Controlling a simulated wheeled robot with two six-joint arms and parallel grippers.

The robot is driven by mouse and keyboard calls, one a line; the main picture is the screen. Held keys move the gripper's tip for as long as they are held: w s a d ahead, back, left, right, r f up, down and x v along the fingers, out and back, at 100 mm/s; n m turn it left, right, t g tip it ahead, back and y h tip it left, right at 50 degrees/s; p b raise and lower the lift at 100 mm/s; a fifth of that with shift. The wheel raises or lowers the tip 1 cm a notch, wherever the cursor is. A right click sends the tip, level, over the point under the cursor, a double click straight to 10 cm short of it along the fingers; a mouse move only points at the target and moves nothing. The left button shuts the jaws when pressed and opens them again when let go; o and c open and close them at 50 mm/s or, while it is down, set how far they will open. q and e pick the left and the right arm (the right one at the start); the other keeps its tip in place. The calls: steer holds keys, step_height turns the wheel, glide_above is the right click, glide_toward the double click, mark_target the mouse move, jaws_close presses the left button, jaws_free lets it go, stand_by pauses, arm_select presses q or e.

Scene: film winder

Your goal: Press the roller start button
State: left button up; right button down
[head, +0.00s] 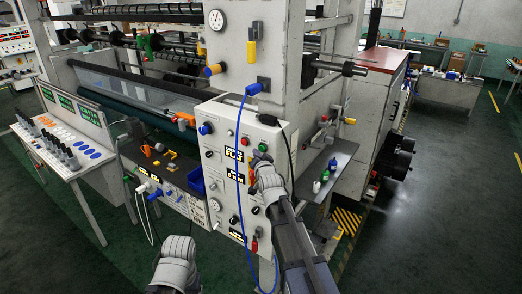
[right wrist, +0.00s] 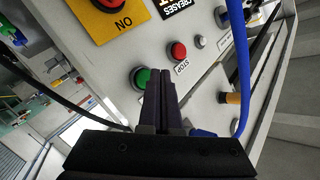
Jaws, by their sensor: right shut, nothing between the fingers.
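A round green button (right wrist: 140,77) in a dark ring sits on the light grey control panel (head: 221,173). I cannot read a label for it. A red button (right wrist: 178,50) marked STOP is beside it. My right gripper (head: 262,158) is at the panel's upper right side in the head view. In the right wrist view its shut, empty fingers (right wrist: 161,75) reach up to the green button and cover its right edge. I cannot tell whether they touch it. Only pale links of my left arm show at the bottom of the head view; its fingers are hidden.
A large red button on a yellow plate (right wrist: 121,25) is near the green one. A blue cable (head: 240,160) hangs down the panel's front. A small shelf with bottles (head: 324,173) is right of the panel. A slanted console (head: 62,150) stands at left. Floor at right is open.

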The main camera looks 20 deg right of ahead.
steer(key=shift+w+d, duration=0.25)
steer(key=shift+d, duration=0.1)
steer(key=shift+w+d, duration=0.35)
stand_by(0.9)
steer(key=shift+s+a, duration=0.6)
steer(key=shift+a, duration=0.1)
stand_by(0.4)
steer(key=shift+s+a, duration=0.8)
steer(key=shift+a, duration=0.2)
steer(key=shift+s+a, duration=0.75)
steer(key=shift+a, duration=0.25)
